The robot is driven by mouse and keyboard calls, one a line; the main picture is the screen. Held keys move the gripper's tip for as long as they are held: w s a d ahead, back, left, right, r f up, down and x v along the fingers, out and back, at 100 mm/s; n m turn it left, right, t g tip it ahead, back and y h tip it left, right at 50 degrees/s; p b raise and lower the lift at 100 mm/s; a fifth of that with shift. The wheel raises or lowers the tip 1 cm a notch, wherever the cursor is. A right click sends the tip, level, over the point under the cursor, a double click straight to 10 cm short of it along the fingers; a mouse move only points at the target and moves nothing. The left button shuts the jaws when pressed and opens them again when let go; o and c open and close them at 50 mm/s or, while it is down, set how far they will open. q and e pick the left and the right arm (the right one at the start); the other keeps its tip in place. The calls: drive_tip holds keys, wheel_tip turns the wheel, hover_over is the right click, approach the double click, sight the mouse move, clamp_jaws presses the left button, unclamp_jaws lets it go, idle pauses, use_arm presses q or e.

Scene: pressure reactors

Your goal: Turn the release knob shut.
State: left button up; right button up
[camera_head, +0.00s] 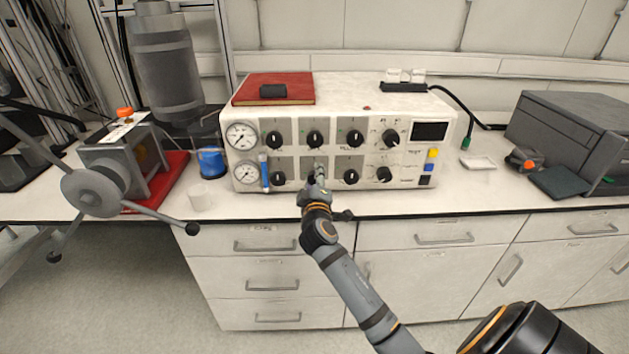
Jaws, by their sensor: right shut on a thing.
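A white control panel (345,115) stands on the bench with two rows of black knobs and two round gauges. My right gripper (319,177) is at the middle of the lower row, shut on a knob there, taken to be the release knob. The fingers and wrist hide most of that knob, so its pointer angle cannot be told. The panel's labels are too small to read. My left gripper is not in view.
Neighbouring lower knobs sit close on both sides, the left one (278,178) and the right one (351,177). A blue-handled part (264,172) stands out at the left. The bench front is mostly clear.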

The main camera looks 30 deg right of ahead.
idle(0.5)
drive_tip(key=o, duration=1.2)
drive_tip(key=v, duration=1.2)
drive_tip(key=shift+f, duration=0.1)
